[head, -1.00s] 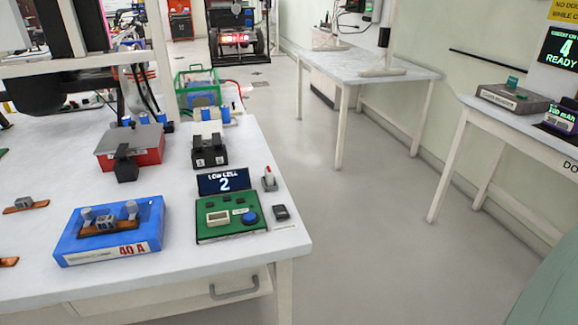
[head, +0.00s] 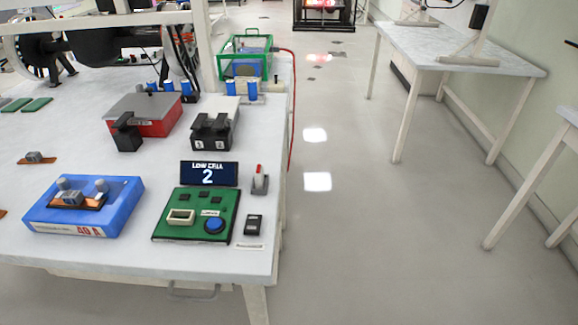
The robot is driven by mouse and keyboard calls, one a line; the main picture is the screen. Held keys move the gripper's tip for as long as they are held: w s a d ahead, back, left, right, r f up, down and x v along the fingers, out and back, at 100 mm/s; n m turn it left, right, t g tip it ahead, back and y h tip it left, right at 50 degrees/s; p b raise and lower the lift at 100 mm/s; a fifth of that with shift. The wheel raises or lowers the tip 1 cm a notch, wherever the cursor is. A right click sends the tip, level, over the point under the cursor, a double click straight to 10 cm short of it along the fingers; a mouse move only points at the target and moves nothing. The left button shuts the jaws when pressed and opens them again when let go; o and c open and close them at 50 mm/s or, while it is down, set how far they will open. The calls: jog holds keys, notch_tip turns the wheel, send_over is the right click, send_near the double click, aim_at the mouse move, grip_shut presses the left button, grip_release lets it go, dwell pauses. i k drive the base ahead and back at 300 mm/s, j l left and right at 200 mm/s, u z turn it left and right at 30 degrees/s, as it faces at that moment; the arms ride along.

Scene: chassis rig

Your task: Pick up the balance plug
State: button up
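I cannot tell for sure which thing is the balance plug. A green board (head: 226,229) lies at the front right of the white bench. It bears a white rectangular socket-like part (head: 181,217) and a blue round button (head: 214,225). A small black block (head: 254,224) sits right of the board, with a small label in front of it. A grey holder with a red-and-white upright part (head: 260,180) stands behind that block. A dark display (head: 208,174) behind the board reads "LOW CELL 2". My gripper is not in view.
A blue block (head: 118,219) marked 40 A sits left of the board. A red box (head: 150,124) and a black two-slot block (head: 213,134) stand behind. A green-framed case (head: 236,60) is at the bench's far end. Open floor (head: 370,220) lies right of the bench.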

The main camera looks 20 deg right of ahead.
aim_at(259, 175)
jog(key=l, duration=0.85)
jog(key=i+l, duration=0.15)
jog(key=l, duration=1.55)
jog(key=i, duration=0.05)
